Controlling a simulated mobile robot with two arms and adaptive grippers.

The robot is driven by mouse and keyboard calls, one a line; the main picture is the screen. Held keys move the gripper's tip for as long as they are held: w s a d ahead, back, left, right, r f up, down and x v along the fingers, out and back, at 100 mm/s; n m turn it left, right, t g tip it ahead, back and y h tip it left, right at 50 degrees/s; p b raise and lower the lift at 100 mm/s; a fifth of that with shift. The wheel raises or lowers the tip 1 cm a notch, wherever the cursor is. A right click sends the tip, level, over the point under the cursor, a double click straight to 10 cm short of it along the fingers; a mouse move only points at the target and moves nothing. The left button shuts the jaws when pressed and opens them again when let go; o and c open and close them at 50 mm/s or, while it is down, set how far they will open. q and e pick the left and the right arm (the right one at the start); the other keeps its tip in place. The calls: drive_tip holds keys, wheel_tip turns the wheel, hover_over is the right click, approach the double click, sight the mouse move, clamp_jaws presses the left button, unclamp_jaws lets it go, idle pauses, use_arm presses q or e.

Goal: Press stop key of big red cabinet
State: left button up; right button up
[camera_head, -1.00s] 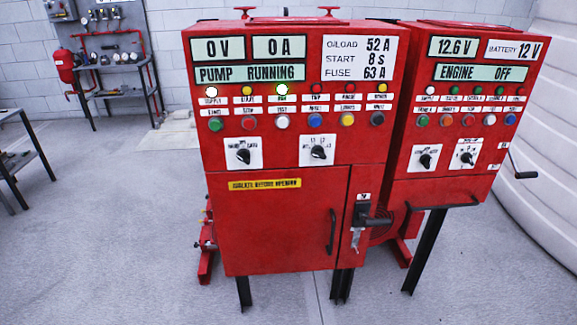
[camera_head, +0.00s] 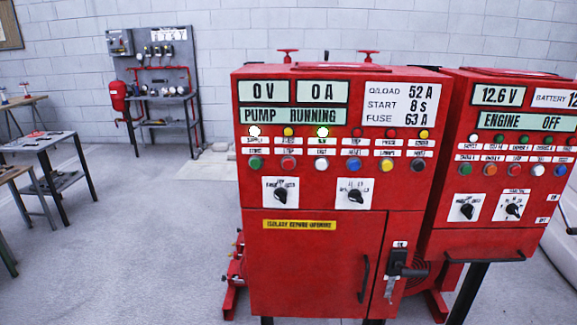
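The big red cabinet (camera_head: 330,265) stands right of centre, facing me, with its door shut. Its display (camera_head: 293,116) reads PUMP RUNNING, under 0 V and 0 A. Below are a row of small lamps, with a white one and a green one lit, and a row of round keys. These are green (camera_head: 255,163), red (camera_head: 288,163), white, blue, yellow and black. The red key is second from the left; the label over it is too blurred to read surely. Two black rotary switches sit below. Neither gripper is in view.
A smaller red cabinet (camera_head: 483,200) reading ENGINE OFF stands close on the right. Grey tables (camera_head: 48,165) stand at the left, and a panel with a red extinguisher (camera_head: 118,96) is at the back wall. The floor left of the cabinet is clear.

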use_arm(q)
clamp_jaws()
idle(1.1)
